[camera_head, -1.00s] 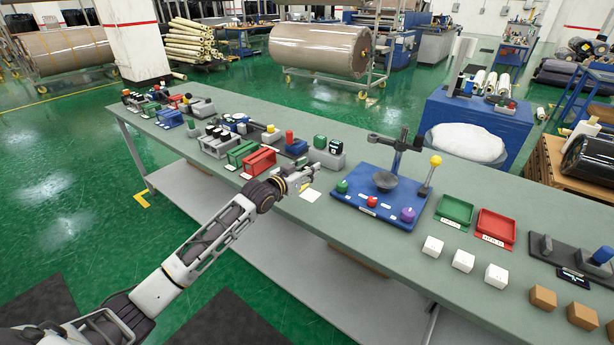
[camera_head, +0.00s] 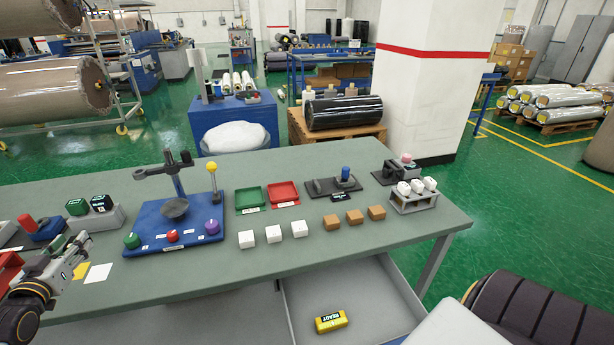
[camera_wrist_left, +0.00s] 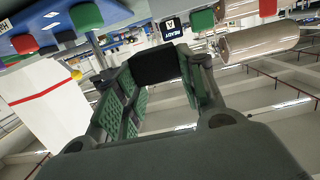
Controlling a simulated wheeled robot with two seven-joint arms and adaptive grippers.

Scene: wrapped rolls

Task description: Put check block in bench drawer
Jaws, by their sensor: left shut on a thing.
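My left gripper (camera_head: 75,250) is at the far left of the head view, above the bench near two small cards. In the left wrist view the gripper (camera_wrist_left: 157,78) is shut on a dark block (camera_wrist_left: 156,66) between its green-padded fingers; no marking on it is readable, so I cannot tell if it is the check block. The bench drawer (camera_head: 375,305) is pulled open below the front edge, at the bottom centre-right. A yellow block (camera_head: 331,321) with a black READY label lies inside. My right gripper is not in view.
The bench top (camera_head: 330,250) carries a blue stand base (camera_head: 150,238), a green tray (camera_head: 250,207), a red tray (camera_head: 283,205), white cubes (camera_head: 272,230) and brown cubes (camera_head: 352,218). A rack with white-topped items (camera_head: 417,203) stands near the right end. The drawer is mostly empty.

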